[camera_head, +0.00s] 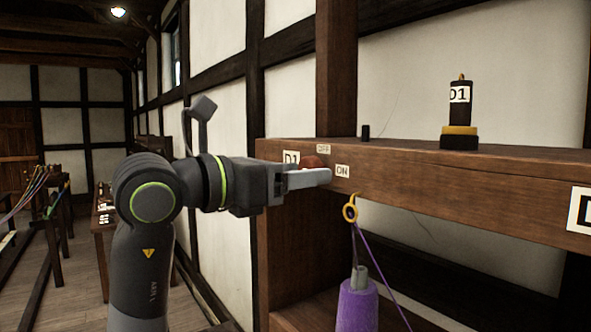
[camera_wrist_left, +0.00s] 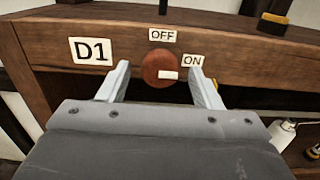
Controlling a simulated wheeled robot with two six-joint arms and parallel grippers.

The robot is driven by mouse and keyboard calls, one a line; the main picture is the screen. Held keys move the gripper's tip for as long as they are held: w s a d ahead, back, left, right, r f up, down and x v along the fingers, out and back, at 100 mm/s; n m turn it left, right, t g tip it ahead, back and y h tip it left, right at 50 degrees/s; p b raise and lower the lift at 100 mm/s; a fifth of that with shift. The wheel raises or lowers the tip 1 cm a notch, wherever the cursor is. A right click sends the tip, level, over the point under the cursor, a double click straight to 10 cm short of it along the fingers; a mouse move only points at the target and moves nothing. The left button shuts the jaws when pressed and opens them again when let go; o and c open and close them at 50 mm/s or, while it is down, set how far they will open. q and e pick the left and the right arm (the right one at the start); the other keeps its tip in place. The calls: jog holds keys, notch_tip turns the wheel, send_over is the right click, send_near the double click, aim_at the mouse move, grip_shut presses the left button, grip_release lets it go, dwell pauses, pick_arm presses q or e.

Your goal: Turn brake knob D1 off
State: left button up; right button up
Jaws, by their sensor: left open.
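Brake knob D1 is a round reddish-brown knob (camera_wrist_left: 155,62) on the front of a wooden beam, seen in the left wrist view. Its white mark lies on the right side, towards the ON label (camera_wrist_left: 192,61). The OFF label (camera_wrist_left: 162,35) is above the knob and the D1 label (camera_wrist_left: 91,51) is to its left. In the head view the knob (camera_head: 312,161) is partly hidden by my left gripper (camera_head: 328,177). That gripper is open, with one finger on each side of the knob in the left wrist view (camera_wrist_left: 160,70). Contact cannot be told. My right gripper is not in view.
A black and yellow post marked D1 (camera_head: 460,115) stands on the wooden beam (camera_head: 450,190). Below hang a yellow ring (camera_head: 350,208) and a purple bobbin (camera_head: 357,305) with purple cord. Benches with coloured strands stand far left.

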pick_arm(q)
jog(key=c, duration=1)
jog(key=shift+s+n+b, duration=0.1)
jog(key=shift+n+b, duration=6)
jog(key=shift+n, duration=2.8)
jog(key=shift+r, duration=0.1)
jog(key=o, duration=1)
